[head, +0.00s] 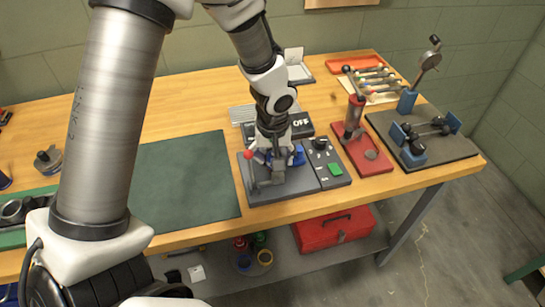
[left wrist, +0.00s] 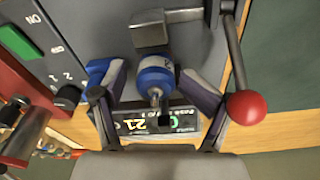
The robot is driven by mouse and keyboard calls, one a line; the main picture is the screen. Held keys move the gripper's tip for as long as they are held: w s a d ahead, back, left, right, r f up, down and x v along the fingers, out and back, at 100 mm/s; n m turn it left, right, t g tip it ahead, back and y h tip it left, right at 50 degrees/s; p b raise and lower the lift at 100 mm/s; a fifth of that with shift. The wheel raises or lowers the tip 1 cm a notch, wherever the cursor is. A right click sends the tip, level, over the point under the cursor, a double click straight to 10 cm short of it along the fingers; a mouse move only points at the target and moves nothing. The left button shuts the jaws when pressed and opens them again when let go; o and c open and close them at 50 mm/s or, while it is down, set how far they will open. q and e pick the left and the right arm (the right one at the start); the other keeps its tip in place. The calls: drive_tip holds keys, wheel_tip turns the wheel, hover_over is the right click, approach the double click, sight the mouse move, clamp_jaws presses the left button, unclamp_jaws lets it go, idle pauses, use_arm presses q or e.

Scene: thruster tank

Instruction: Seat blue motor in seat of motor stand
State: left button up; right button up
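The blue motor (left wrist: 155,75) stands with its shaft toward the camera in the left wrist view. My left gripper (left wrist: 152,72) is around it, one finger on each side. A gap shows at the left finger and the right finger is very close, so it looks open. In the head view my left gripper (head: 268,152) is low over the grey motor stand (head: 262,195) and mostly covers the motor. A metal clamp block (left wrist: 150,30) and a lever with a red knob (left wrist: 245,107) are beside the motor. The seat is hidden under it. My right gripper is not in view.
A switch box with a green button (head: 335,168) adjoins the stand on the right. Right of it is a red-based press (head: 372,160), then a dark tray (head: 440,150) with blue holders. A dark green mat (head: 185,180) on the left is clear.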

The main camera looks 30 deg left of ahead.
use_arm(q)
drive_tip(key=shift+w, duration=0.15)
drive_tip(key=shift+r, duration=0.15)
drive_tip(key=shift+w+r, duration=0.1)
drive_tip(key=shift+r, duration=0.3)
wheel_tip(320, 180, up, 9)
drive_tip(key=shift+r, duration=0.1)
idle(0.7)
